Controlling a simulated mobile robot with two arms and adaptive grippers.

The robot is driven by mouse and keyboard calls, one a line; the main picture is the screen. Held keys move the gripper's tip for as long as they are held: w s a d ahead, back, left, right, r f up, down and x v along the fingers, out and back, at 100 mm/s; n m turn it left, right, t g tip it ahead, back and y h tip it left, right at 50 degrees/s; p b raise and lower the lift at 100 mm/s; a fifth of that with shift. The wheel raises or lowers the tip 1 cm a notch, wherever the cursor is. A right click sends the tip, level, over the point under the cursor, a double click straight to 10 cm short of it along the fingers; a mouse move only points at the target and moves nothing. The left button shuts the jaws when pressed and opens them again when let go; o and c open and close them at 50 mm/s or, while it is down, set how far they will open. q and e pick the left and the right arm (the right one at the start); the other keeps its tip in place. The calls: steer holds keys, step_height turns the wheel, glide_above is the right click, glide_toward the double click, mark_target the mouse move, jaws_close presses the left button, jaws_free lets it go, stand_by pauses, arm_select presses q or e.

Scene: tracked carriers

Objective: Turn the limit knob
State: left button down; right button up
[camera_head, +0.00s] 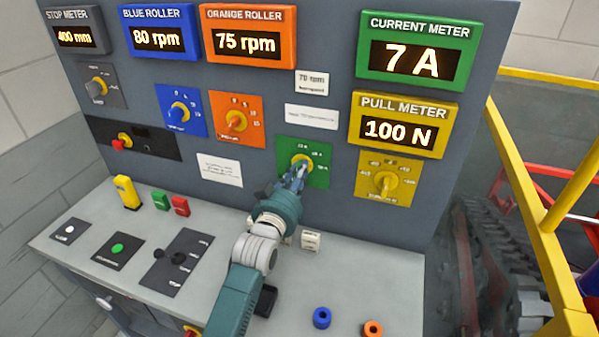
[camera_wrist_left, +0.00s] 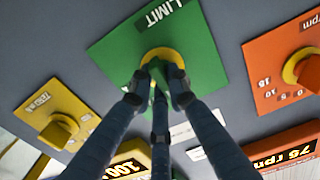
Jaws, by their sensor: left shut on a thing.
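The limit knob is on a green plate (camera_head: 318,153) on the upright grey panel. In the head view the knob is mostly hidden behind my left gripper (camera_head: 294,177); its yellow ring (camera_head: 302,161) shows above the fingers. In the left wrist view the green plate (camera_wrist_left: 205,65) reads LIMIT, upside down. My left gripper (camera_wrist_left: 159,95) is shut on the green knob, with fingers on both sides of it. The green current meter (camera_head: 417,49) reads 7 A. My right gripper is not in view.
A yellow knob (camera_head: 386,181) is right of the green plate, an orange knob (camera_head: 236,121) and a blue knob (camera_head: 178,112) left of it. The yellow pull meter (camera_head: 403,124) reads 100 N. The desk (camera_head: 385,280) holds a blue ring (camera_head: 322,317) and an orange ring (camera_head: 373,328).

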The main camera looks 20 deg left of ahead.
arm_select(q)
steer(key=c, duration=1.7)
jaws_free()
steer(key=shift+f, duration=0.15)
steer(key=shift+o, duration=0.2)
steer(key=s, duration=1.2)
steer(key=shift+a, duration=0.2)
